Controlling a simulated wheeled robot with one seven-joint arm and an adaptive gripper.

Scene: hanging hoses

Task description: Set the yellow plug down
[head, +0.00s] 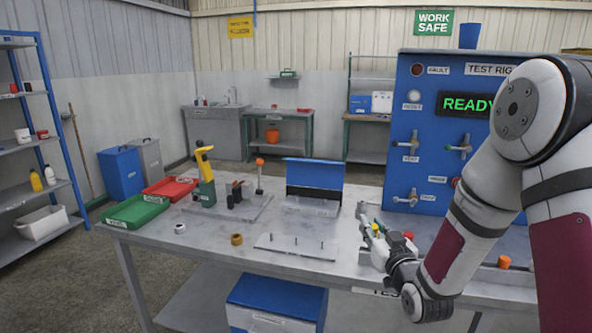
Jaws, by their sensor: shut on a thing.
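The yellow plug (375,228) is a small yellow spot at the fingers of my gripper (369,230), to the right of the table's middle. My gripper is shut on it. The fingers are small in the head view and partly cover the plug. I cannot tell whether the plug touches the table top. A small red piece (408,236) shows just right of the gripper, partly hidden behind it.
The grey table (215,255) carries a plate with pegs (296,246), a brown ring (237,239), a white ring (180,228), green (139,210) and red (171,188) trays, and a clear box with a blue lid (314,178). The blue test rig (420,150) stands behind my gripper.

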